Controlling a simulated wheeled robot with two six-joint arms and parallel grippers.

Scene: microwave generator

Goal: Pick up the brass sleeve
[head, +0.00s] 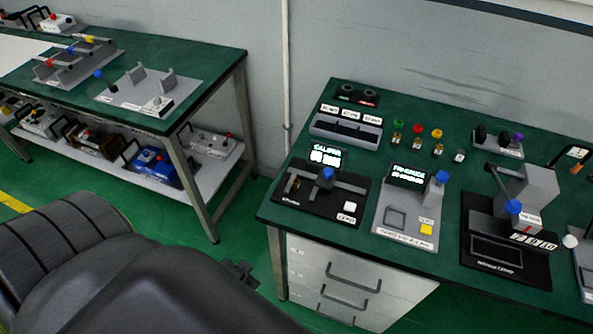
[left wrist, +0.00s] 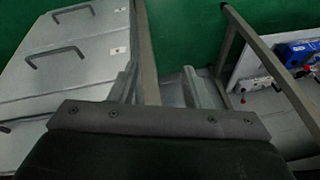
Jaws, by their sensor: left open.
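A small brass-coloured piece (head: 293,184) sits at the left end of the black caliper station (head: 322,205) on the right-hand green bench. It is too small to tell for sure whether it is the brass sleeve. Several small brass-coloured pieces, one of them here (head: 396,139), stand below coloured knobs farther back. My left gripper (left wrist: 158,82) is open and empty in the left wrist view, its two grey fingers apart over the floor by the bench drawers. It is well away from the brass pieces. My right gripper is not in view.
The right-hand bench (head: 275,211) also carries a flatness-type gauge station (head: 408,219) and a black press-like station (head: 507,255). Grey drawers (head: 352,285) with handles are below. A second bench (head: 215,77) with a lower shelf stands left, with a floor gap between.

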